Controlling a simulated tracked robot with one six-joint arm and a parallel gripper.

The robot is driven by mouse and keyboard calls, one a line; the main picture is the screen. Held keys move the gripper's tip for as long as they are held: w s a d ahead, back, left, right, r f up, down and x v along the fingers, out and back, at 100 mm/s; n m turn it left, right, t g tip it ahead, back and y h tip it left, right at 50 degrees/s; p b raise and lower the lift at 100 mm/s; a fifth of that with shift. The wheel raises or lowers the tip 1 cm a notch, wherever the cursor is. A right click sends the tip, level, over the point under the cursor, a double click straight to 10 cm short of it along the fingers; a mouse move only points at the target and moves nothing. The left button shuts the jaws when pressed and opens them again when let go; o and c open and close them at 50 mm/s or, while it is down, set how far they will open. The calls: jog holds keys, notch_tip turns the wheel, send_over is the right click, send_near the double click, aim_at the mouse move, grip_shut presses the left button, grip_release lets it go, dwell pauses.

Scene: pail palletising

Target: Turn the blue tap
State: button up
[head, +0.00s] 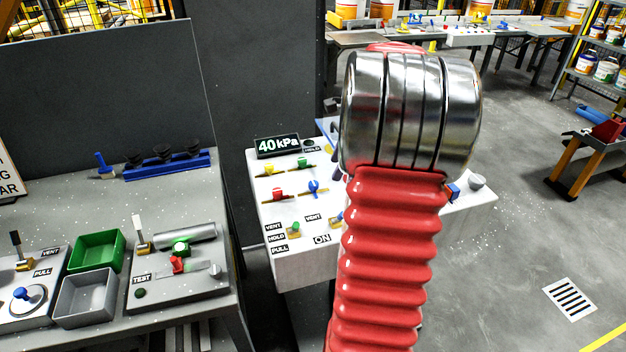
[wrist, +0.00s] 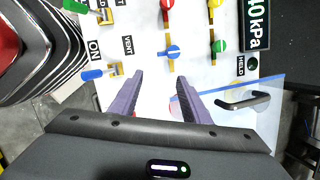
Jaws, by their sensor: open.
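The blue tap (head: 314,187) sits on a brass pipe on the white panel (head: 283,258), right of the red tap (head: 278,191) in the head view. In the wrist view the blue tap (wrist: 172,52) shows just beyond my fingertips, slightly right of the middle of the gap. My gripper (wrist: 158,79) is open, with two purple-grey fingers apart and nothing seen held. In the head view my red arm hides most of the gripper. I cannot tell the exact angle of the tap's handle.
Green (wrist: 218,46) and yellow (head: 268,170) taps are close by. A blue-handled lever (wrist: 93,74) stands by the ON label. A clear bluish sheet (wrist: 272,92) with a black handle (wrist: 242,101) lies right of my fingers. The display (head: 278,146) reads 40 kPa.

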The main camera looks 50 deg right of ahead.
aim_at(313, 183)
jog(key=shift+w+d+r+m+t, duration=0.15)
jog(key=shift+w+r+m, duration=0.3)
jog(key=shift+m, duration=0.55)
jog(key=shift+w+r+m+t, duration=0.1)
jog(key=shift+w+r+m, duration=0.2)
jog(key=shift+r+m, duration=0.5)
jog(key=shift+w+d+r+m+t, duration=0.15)
jog(key=shift+w+r+m, duration=0.2)
jog(key=shift+m, duration=0.85)
jog(key=shift+w+a+f, duration=0.1)
jog(key=shift+f, duration=0.1)
jog(key=x, duration=1.3)
jog(key=shift+w+a+f, duration=0.1)
jog(key=shift+a+f, duration=0.1)
jog(key=shift+f, duration=0.1)
jog(key=shift+c, duration=0.3)
jog(key=c, duration=0.9)
jog(key=shift+a, duration=0.15)
jog(key=shift+c, duration=0.4)
